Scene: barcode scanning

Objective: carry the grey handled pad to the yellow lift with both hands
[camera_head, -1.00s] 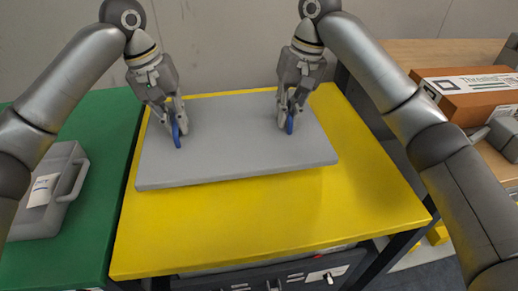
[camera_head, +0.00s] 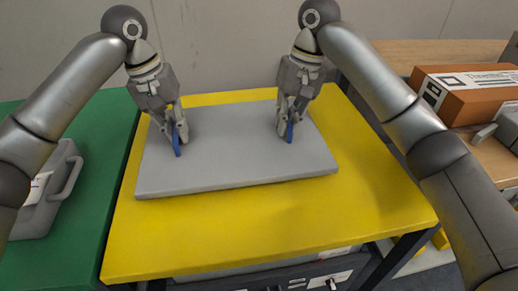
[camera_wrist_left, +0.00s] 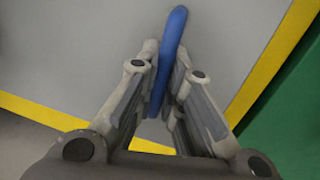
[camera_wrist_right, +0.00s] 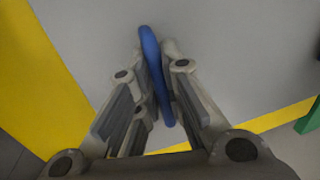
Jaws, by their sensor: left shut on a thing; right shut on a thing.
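The grey pad (camera_head: 235,165) lies flat on or just above the yellow lift top (camera_head: 270,235), towards its far side; I cannot tell whether it touches. It has two blue handles. My left gripper (camera_head: 175,135) is shut on the left blue handle (camera_head: 177,145), which also shows between the fingers in the left wrist view (camera_wrist_left: 172,50). My right gripper (camera_head: 287,128) is shut on the right blue handle (camera_head: 290,132), seen between the fingers in the right wrist view (camera_wrist_right: 153,65). The yellow top shows on all sides of the pad.
A green table (camera_head: 95,205) adjoins on the left, with a grey handled case (camera_head: 40,205) on it. On the right, a wooden table (camera_head: 420,55) holds an orange-brown box (camera_head: 475,95) and grey items. The near part of the yellow top is clear.

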